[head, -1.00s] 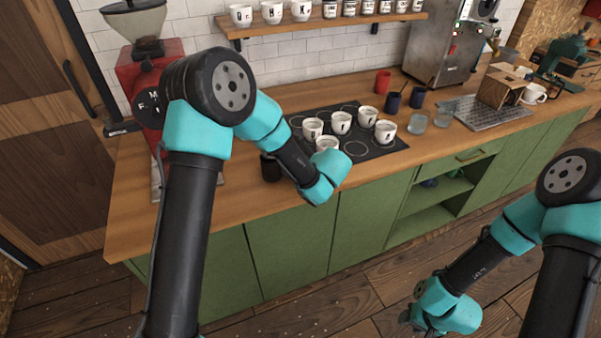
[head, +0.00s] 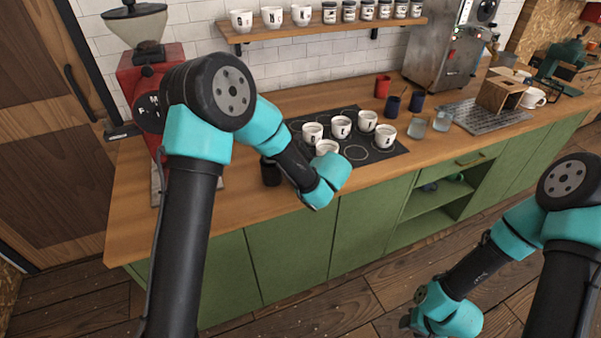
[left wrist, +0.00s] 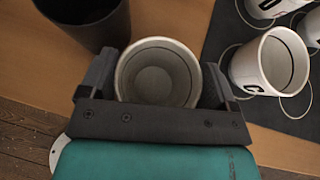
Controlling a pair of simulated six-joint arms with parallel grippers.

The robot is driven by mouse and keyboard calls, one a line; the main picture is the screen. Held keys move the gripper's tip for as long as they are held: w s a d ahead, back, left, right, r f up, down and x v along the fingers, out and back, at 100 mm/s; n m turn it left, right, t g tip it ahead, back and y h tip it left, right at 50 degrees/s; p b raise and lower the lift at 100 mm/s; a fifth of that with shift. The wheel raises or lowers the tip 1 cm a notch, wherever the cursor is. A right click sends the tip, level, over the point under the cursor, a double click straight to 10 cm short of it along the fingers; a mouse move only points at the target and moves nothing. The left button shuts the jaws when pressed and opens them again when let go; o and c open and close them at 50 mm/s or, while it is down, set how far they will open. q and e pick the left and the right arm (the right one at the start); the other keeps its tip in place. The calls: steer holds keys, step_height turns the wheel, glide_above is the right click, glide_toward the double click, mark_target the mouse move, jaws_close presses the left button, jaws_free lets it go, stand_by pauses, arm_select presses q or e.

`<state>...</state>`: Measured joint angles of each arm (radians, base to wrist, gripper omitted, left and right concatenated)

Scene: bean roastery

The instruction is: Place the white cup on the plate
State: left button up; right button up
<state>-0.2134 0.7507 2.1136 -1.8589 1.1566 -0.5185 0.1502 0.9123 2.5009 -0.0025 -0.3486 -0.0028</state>
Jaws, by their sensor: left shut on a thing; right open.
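A white cup (left wrist: 157,75) with a pale inside stands between the fingers of my left gripper (left wrist: 156,82) in the left wrist view. The gripper is shut on it. In the head view my own left wrist hides this cup and the fingers. A black plate with ring marks (head: 359,153) lies on the wooden counter, just right of my left wrist. Several white lettered cups (head: 341,127) stand on it, one nearest my wrist (head: 327,148). My right gripper (head: 406,321) is open, low at the bottom of the head view, away from the counter; its fingers barely show.
A black canister (head: 270,172) stands left of the held cup, close to my left fingers. Red and dark blue mugs (head: 392,105) and glasses (head: 417,128) stand right of the plate. A red grinder (head: 150,85) is at the left. The counter's front left is clear.

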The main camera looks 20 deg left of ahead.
arm_select(q)
steer(key=shift+r, duration=0.5)
step_height(320, 180, up, 3)
steer(key=shift+s+f, duration=0.1)
steer(key=s+d+r, duration=0.1)
steer(key=s+d, duration=0.3)
steer(key=s, duration=1.1)
steer(key=shift+d, duration=0.2)
steer(key=shift+r, duration=0.1)
steer(key=w+a+m+t+h, duration=0.1)
steer(key=w+a+m+h, duration=0.1)
steer(key=w, duration=0.4)
steer(key=w+a+m+t+h, duration=0.1)
steer(key=w+a+m+h, duration=0.1)
steer(key=w, duration=0.5)
steer(key=w+a+f+m+t+h, duration=0.1)
steer(key=w+a+m+h, duration=0.1)
steer(key=w+m+h, duration=0.2)
steer(key=shift+w+a+m+t, duration=0.3)
steer(key=shift+w+m, duration=0.6)
steer(key=shift+w, duration=0.6)
steer(key=shift+d, duration=0.1)
